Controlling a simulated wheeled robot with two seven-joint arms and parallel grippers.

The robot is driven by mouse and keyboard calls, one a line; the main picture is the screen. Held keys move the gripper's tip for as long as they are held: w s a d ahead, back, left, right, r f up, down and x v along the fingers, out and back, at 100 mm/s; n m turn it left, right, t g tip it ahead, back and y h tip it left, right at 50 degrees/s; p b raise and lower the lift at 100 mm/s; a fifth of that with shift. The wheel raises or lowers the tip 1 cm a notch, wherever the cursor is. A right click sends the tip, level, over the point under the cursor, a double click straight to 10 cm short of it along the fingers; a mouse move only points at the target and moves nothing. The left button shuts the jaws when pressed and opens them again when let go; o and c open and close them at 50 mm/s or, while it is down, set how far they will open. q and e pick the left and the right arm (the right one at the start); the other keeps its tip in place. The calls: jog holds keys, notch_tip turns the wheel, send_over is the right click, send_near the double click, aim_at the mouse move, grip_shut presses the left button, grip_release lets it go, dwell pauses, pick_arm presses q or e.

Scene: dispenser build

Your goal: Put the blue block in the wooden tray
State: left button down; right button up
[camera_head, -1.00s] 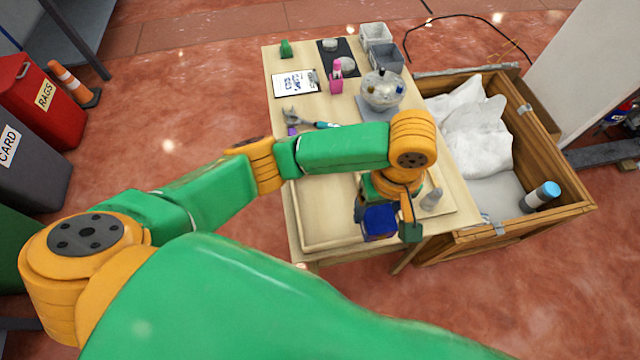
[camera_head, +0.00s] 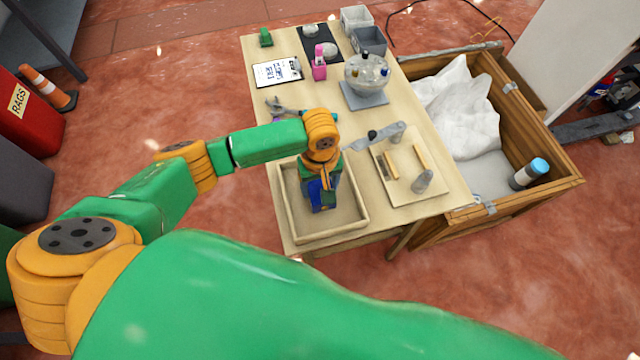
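The wooden tray (camera_head: 345,232) is a shallow, light-coloured box at the table's near left. My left gripper (camera_head: 324,197) points down inside the tray's outline. It is shut on the blue block (camera_head: 316,192), which is partly covered by a finger. I cannot tell whether the block touches the tray floor. My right gripper is not in view.
Right of the tray lies a board (camera_head: 405,187) with wooden strips and a grey peg (camera_head: 422,181). A grey lever (camera_head: 375,138) is behind it. A wooden crate (camera_head: 530,200) is at right.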

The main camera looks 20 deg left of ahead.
aim_at(320, 187)
pick_arm(q)
jog(key=shift+c, duration=2.2)
grip_release()
jog(key=shift+f, duration=0.1)
jog(key=o, duration=0.4)
jog(key=shift+o, duration=0.2)
notch_tip(320, 187, up, 12)
jog(key=p, duration=0.1)
jog(key=shift+r+p, duration=0.2)
jog(key=shift+p, duration=0.1)
